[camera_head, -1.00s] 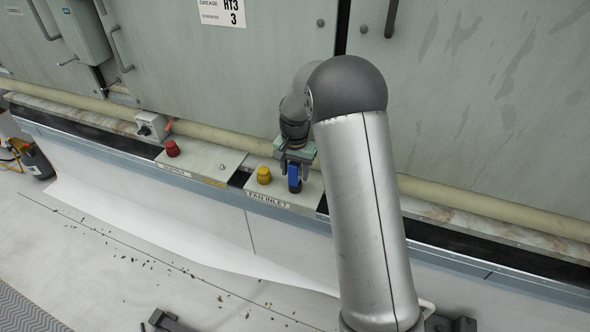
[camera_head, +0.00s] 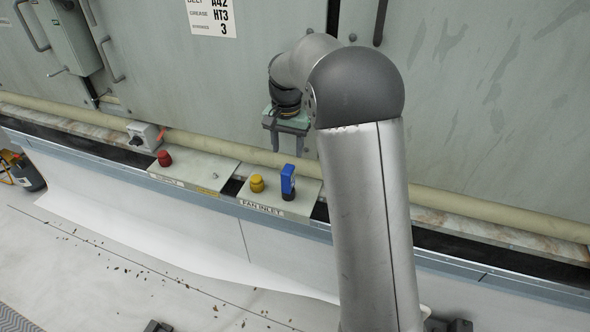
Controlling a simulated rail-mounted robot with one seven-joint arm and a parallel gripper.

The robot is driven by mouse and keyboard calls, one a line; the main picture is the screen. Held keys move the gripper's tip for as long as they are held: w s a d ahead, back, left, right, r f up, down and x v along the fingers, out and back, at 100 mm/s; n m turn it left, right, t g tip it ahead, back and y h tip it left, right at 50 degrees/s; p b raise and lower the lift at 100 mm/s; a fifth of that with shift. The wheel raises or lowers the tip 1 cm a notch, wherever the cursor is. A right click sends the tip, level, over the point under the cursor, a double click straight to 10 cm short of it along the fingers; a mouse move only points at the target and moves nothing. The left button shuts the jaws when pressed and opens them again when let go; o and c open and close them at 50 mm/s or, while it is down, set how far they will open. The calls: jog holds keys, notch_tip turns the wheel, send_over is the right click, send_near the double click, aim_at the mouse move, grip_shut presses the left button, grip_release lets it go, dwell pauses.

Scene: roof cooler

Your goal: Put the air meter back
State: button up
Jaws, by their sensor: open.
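The air meter, which I take to be the small blue device (camera_head: 288,180), stands upright on the pale plate labelled FAN INLET (camera_head: 265,209), to the right of a yellow knob (camera_head: 257,184). My gripper (camera_head: 287,145) is open and empty, with its green-grey fingers pointing down. It is above the blue device and apart from it.
A second pale plate (camera_head: 205,175) with a red knob (camera_head: 164,158) lies to the left on the same ledge. A beige pipe (camera_head: 480,217) runs behind the plates along the cabinet wall. A grey switch box (camera_head: 143,136) stands further left.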

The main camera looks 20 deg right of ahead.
jog(key=s+n, duration=0.6)
jog(key=s, duration=2.7)
jog(key=shift+s+a+f+n, duration=0.15)
jog(key=shift+s+f+n, duration=0.05)
jog(key=shift+f+n, duration=0.2)
